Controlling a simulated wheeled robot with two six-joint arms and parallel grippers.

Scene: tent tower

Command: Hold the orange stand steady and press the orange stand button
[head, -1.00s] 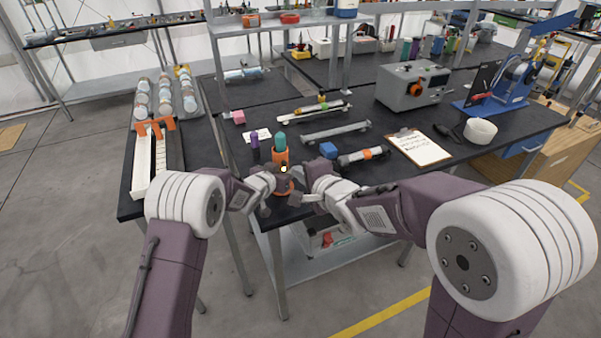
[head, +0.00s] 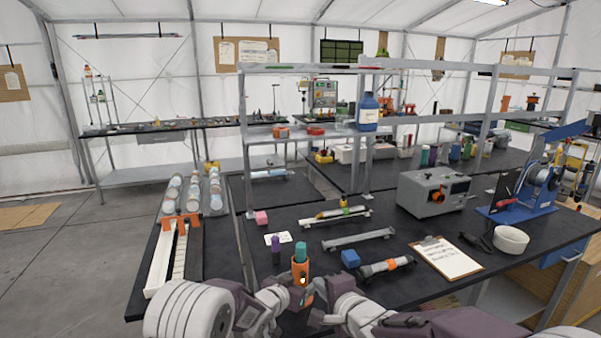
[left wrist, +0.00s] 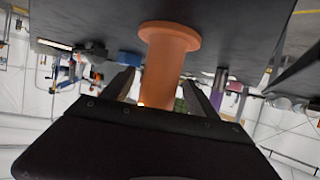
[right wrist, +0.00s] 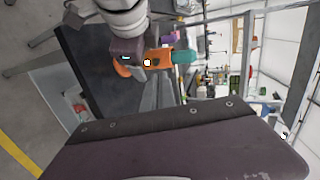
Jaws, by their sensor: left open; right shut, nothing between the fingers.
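The orange stand (head: 301,270) is upright near the front edge of the black table, with a teal-topped piece (head: 300,252) in it. A small bright spot (head: 303,281), perhaps its button, glows on its front. My left gripper (head: 298,296) is open around the stand. In the left wrist view the stand (left wrist: 166,68) is between the open fingers, apparently with gaps on both sides. My right gripper (head: 319,312) is shut and empty, just right of the stand.
A purple bottle (head: 276,250) is close left of the stand. A blue cube (head: 350,258), an orange-banded tube (head: 386,267) and a clipboard (head: 446,258) lie to the right. A rail (head: 358,239) lies behind. A white rack (head: 163,258) is at far left.

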